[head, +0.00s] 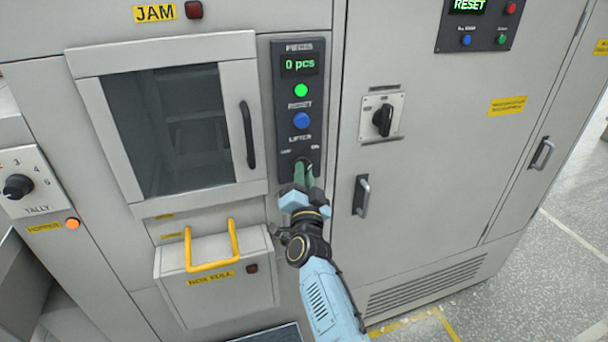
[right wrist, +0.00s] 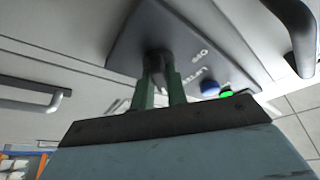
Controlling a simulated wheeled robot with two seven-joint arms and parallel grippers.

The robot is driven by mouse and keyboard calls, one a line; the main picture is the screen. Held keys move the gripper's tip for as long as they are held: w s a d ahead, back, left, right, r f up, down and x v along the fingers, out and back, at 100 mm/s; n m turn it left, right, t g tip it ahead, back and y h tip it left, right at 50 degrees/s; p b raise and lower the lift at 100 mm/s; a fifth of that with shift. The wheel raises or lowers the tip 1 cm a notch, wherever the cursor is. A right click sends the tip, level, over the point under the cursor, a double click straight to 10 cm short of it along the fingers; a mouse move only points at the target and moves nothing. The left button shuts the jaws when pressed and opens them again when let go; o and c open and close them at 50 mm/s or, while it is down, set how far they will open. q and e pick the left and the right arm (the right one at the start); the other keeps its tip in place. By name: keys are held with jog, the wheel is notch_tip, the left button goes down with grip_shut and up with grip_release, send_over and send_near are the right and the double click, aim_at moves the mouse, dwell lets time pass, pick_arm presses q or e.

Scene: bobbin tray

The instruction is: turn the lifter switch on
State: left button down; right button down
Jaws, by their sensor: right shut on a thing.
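The lifter switch is at the bottom of the dark control panel (head: 297,75), under the LIFTER label, and is mostly hidden behind my gripper in the head view. In the right wrist view the switch (right wrist: 157,58) is a dark round knob on the panel. My right gripper (head: 304,172) has its green fingers at the knob. The fingers (right wrist: 162,88) are shut on the switch, one on each side of it. The knob's exact angle cannot be told. My left gripper is not in view.
The panel has a lit green button (head: 301,90), a blue reset button (head: 301,120) and a "0 pcs" display. A windowed door with a dark handle (head: 247,134) is to the left. A box with a yellow handle (head: 212,262) is below. A black rotary switch (head: 383,119) is to the right.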

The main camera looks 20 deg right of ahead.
jog(key=c, duration=1.4)
grip_release()
jog(key=b+v, duration=0.1)
jog(key=v, duration=1.2)
jog(key=shift+s, duration=0.2)
jog(key=shift+f, duration=0.15)
